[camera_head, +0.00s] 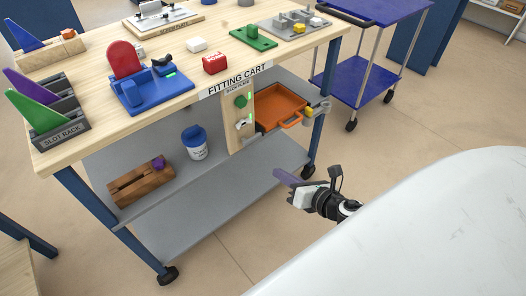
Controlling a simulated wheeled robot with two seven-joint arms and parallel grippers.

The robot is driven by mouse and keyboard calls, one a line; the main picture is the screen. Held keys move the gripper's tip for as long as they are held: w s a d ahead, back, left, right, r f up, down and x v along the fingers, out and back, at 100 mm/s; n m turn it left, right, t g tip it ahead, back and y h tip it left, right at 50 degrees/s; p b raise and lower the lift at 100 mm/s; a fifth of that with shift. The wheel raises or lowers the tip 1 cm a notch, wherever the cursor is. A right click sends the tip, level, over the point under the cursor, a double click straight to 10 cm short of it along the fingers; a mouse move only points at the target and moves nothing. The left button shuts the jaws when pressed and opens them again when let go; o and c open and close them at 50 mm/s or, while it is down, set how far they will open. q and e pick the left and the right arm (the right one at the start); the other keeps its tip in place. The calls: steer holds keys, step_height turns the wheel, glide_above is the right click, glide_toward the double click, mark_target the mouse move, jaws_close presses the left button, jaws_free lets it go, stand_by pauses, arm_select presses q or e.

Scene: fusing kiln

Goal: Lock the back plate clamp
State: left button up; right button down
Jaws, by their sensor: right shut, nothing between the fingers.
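The back plate (236,139) is a narrow upright wooden board below the front edge of the fitting cart's top, under a small label. It carries a green round part (240,101) and, below it, a small white and dark part (242,125). Green marks show at its right side. I cannot tell which part is the clamp or whether it is locked. My right gripper (284,182) is shut, below and to the right of the board and apart from it. A purple flat shape shows at its tip. My left gripper is not in view.
An orange tray (301,117) with a handle is right of the board. A blue-lidded tub (193,130) and a wooden block (132,187) stand on the shelf. The cart's top (90,65) holds several fixtures. A blue cart (396,44) stands behind; floor in front is clear.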

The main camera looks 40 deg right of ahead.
mark_target(252, 139)
arm_select(q)
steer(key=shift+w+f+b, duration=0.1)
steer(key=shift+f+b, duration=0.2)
steer(key=shift+b, duration=0.05)
arm_select(e)
steer(key=n, duration=0.2)
steer(key=w+d+n, duration=0.1)
steer(key=n, duration=0.1)
steer(key=w+d+n, duration=0.1)
steer(key=n, duration=0.1)
steer(key=shift+w+d+r+n+t+y, duration=0.2)
steer(key=shift+n+t+y, duration=0.1)
steer(key=shift+y, duration=0.1)
